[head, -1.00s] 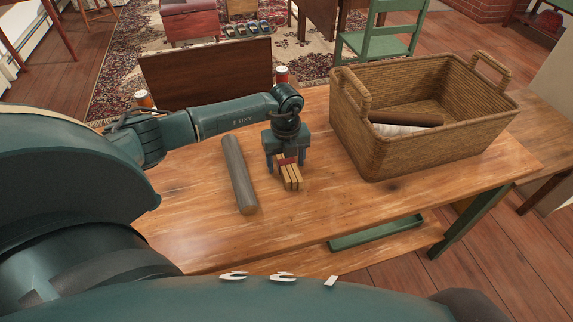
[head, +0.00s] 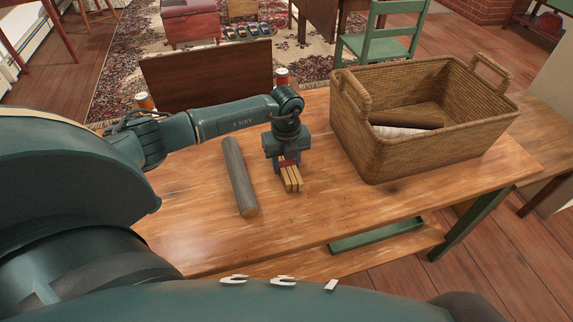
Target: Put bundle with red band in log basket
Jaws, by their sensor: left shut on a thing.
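The bundle with the red band (head: 291,178) is a small set of pale wooden sticks on the wooden table. My left gripper (head: 288,162) points down over it and is shut on it at the red band. The sticks' near ends stick out toward the table's front. The log basket (head: 372,150) is a woven wicker basket with two raised handles, standing on the table to the right of the gripper. Inside it lie a dark brown log (head: 408,121) and a pale log (head: 394,131). My right gripper is not in view.
A grey-barked log (head: 240,176) lies on the table (head: 310,230) just left of the bundle. Cans (head: 144,100) stand along the table's far edge, behind my left arm. The table between bundle and basket is clear.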

